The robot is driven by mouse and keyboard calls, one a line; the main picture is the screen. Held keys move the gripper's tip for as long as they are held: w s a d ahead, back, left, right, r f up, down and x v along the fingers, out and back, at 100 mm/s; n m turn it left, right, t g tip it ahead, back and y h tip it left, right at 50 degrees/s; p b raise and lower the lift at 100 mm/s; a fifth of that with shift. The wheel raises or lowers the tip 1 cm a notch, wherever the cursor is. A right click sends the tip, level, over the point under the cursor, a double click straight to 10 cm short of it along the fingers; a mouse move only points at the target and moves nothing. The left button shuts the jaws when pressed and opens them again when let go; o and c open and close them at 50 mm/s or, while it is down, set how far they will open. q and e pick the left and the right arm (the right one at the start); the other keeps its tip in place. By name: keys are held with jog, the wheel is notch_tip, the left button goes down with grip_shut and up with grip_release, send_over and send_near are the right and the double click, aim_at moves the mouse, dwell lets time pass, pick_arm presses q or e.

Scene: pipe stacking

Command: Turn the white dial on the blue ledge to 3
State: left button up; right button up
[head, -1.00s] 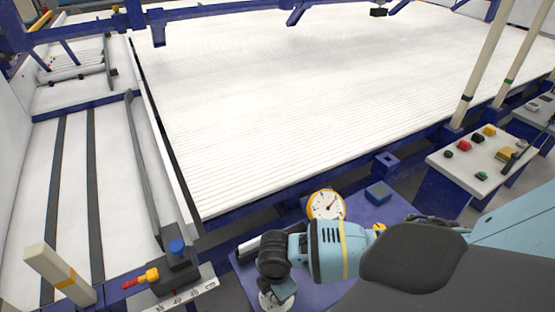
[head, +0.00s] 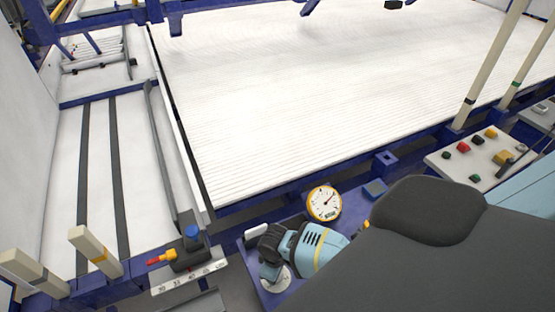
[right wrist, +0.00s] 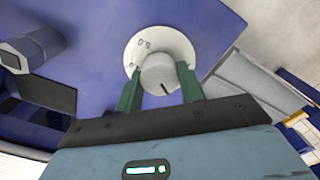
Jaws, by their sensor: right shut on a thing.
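The white dial (right wrist: 160,48) is in the right wrist view on the blue ledge (right wrist: 90,35). It has a round white plate with the printed mark "5.0" and a grey-white knob (right wrist: 158,74) with a dark pointer line. My right gripper (right wrist: 160,88) has its two green fingers on either side of the knob, shut on it. In the head view my right gripper (head: 275,262) is over the dial plate (head: 277,282), which is partly hidden beneath it. The rest of the dial's scale is hidden or unreadable. My left gripper is not in view.
A yellow-rimmed round gauge (head: 323,202) stands on the blue ledge beside my right arm. A blue block (head: 375,190) is further right. A control panel (head: 475,160) with coloured buttons is at the right. White pipes (head: 310,100) fill the large bed behind.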

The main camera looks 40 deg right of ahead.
jog(key=m, duration=0.1)
jog(key=m+p, duration=0.1)
jog(key=m, duration=0.1)
jog(key=shift+w+r, duration=0.15)
jog(key=shift+r, duration=0.1)
jog(key=m+p, duration=0.1)
jog(key=m, duration=0.1)
jog(key=shift+m, duration=0.3)
jog(key=m+p, duration=0.1)
jog(key=m, duration=0.1)
jog(key=shift+m, duration=0.3)
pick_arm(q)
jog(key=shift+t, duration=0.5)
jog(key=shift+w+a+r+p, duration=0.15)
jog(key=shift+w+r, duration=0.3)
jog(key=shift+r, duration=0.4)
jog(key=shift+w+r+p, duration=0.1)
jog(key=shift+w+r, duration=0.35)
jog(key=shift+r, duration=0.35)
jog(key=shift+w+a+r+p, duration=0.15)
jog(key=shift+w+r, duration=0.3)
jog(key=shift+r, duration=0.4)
pick_arm(e)
jog(key=shift+f+m, duration=0.15)
jog(key=shift+m, duration=1.15)
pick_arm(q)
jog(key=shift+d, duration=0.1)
pick_arm(e)
jog(key=shift+d, duration=0.1)
